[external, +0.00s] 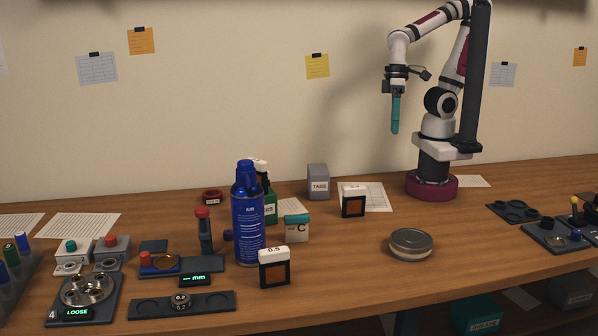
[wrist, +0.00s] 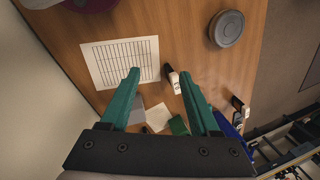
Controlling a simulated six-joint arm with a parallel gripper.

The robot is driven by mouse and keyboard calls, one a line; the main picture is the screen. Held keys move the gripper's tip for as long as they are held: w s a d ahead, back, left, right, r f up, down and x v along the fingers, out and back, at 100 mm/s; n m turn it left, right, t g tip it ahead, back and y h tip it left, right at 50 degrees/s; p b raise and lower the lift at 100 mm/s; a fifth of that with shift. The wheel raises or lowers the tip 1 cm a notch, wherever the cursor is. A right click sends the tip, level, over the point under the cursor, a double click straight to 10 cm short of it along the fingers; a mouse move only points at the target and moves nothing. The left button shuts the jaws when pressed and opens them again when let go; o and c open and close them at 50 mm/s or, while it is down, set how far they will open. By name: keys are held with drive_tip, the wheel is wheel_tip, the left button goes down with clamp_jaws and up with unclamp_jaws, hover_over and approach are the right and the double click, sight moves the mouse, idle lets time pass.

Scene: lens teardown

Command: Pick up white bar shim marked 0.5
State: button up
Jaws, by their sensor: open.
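The shim marked 0.5 has a white bar (external: 274,254) along the top of a black frame with a brown window. It stands upright on the bench, in front of the blue air can. In the wrist view a small dark and white piece (wrist: 240,106) near the right edge appears to be it. A similar white-topped piece (external: 354,201), its mark too small to read, stands farther back by a paper sheet; it shows in the wrist view (wrist: 173,80) too. My gripper (external: 395,130), with teal fingers, is open and empty, high above the bench, well right of the 0.5 shim.
The blue air can (external: 248,218) stands close behind the 0.5 shim. A white and teal jar marked C (external: 296,228) is behind it to the right. A dark tray (external: 182,306) lies to its left. A round tin (external: 410,243) sits farther right, with clear wood between.

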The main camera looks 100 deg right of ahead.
drive_tip(key=w+a+f+n+t+y, duration=0.1)
drive_tip(key=w+a+n+t+y, duration=0.2)
drive_tip(key=w+a, duration=1.15)
drive_tip(key=n+t+h, duration=0.1)
drive_tip(key=t, duration=0.4)
approach(280, 249)
drive_tip(key=s+d+f+v, duration=0.1)
drive_tip(key=v, duration=0.7)
drive_tip(key=a+f+n+t+h, duration=0.2)
drive_tip(key=a+f+t+h, duration=0.1)
drive_tip(key=a+f+t, duration=0.2)
drive_tip(key=x, duration=1)
drive_tip(key=shift+w+f, duration=0.1)
drive_tip(key=shift+f, duration=0.15)
drive_tip(key=x, duration=0.5)
drive_tip(key=shift+w+a+f, duration=0.15)
drive_tip(key=shift+a+f, duration=0.2)
clamp_jaws()
